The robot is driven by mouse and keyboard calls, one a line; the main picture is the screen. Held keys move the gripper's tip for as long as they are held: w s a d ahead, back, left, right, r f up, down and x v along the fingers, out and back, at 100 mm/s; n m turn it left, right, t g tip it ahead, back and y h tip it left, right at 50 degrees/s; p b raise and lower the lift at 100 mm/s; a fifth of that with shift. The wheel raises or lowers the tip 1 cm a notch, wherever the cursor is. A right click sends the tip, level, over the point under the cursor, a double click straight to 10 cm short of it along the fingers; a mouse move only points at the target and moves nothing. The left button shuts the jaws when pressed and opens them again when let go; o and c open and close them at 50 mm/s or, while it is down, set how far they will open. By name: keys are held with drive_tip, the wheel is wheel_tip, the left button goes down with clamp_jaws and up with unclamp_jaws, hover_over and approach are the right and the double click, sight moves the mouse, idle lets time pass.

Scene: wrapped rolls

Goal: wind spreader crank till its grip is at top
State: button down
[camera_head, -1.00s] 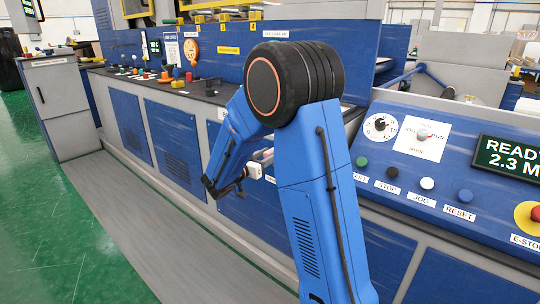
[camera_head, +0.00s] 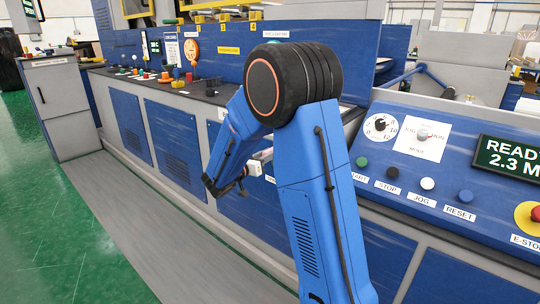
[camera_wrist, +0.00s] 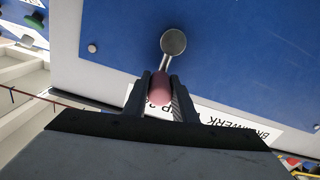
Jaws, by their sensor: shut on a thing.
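In the wrist view the spreader crank shows a round grey metal hub (camera_wrist: 173,41) on a blue panel, with a thin arm running down from it. Its reddish-pink grip (camera_wrist: 160,88) is at the lower end of that arm in the picture. My gripper (camera_wrist: 160,92) has one dark finger on each side of the grip and is shut on it. The wrist picture is rolled, so I cannot tell from it which way is up for the crank. In the head view my arm hides the crank and most of my gripper.
A white label (camera_wrist: 215,118) with dark lettering lies just behind the fingers on the panel. The control desk with the READY screen (camera_head: 508,156) and the red E-stop button (camera_head: 535,214) is at right. Green floor (camera_head: 60,230) is clear at left.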

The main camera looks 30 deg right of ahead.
drive_tip(key=c, duration=1.5)
unclamp_jaws()
drive_tip(key=shift+o, duration=0.2)
drive_tip(key=shift+a, duration=0.1)
drive_tip(key=v, duration=1.7)
drive_tip(key=shift+a, duration=0.1)
drive_tip(key=shift+s, duration=0.15)
